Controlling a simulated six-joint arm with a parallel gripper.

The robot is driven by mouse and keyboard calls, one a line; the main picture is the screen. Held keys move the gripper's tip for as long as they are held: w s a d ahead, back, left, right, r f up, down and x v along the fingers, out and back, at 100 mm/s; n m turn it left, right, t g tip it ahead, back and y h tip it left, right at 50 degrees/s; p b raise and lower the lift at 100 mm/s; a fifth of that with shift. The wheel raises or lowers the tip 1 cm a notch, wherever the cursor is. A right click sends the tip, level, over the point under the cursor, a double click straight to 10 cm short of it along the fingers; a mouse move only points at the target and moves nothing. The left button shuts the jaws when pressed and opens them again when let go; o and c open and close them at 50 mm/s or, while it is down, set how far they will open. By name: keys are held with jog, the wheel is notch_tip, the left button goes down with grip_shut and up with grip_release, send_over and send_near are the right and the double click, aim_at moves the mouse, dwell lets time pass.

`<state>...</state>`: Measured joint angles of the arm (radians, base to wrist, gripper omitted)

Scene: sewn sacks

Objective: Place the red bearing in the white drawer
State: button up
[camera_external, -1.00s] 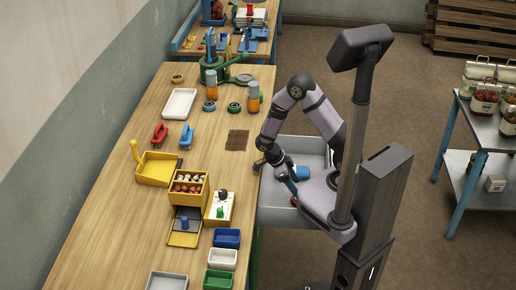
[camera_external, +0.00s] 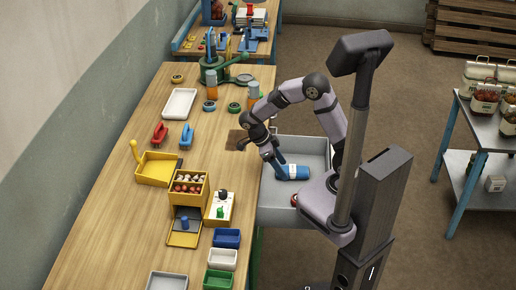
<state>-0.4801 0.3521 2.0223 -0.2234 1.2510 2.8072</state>
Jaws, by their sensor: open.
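The white drawer (camera_external: 313,145) is pulled out from the right side of the wooden bench and looks pale grey. A small red round thing (camera_external: 294,199), which looks like the red bearing, lies in its near part, partly hidden by my arm. My gripper (camera_external: 277,167) is open and points down over the drawer's left part, near the bench edge. It is apart from the red thing and beside a blue cylinder (camera_external: 294,172) that lies in the drawer. Whether the fingers touch the cylinder cannot be told.
A brown mat (camera_external: 237,140) lies on the bench left of my gripper. A white tray (camera_external: 180,103), yellow boxes (camera_external: 188,187) and small bins (camera_external: 222,259) are further left and nearer.

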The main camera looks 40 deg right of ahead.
jog(key=s+d+n+t+y, duration=0.1)
jog(key=d+n+y, duration=0.1)
jog(key=n, duration=1)
jog(key=s+d+f+n+t+y, duration=0.1)
jog(key=d+n, duration=0.4)
jog(key=n, duration=0.8)
jog(key=shift+s+d+t+y, duration=0.2)
jog(key=shift+s+t+y, duration=0.5)
jog(key=shift+t+y, duration=0.15)
jog(key=shift+f, duration=0.1)
notch_tip(320, 180, up, 4)
jog(key=p, duration=0.4)
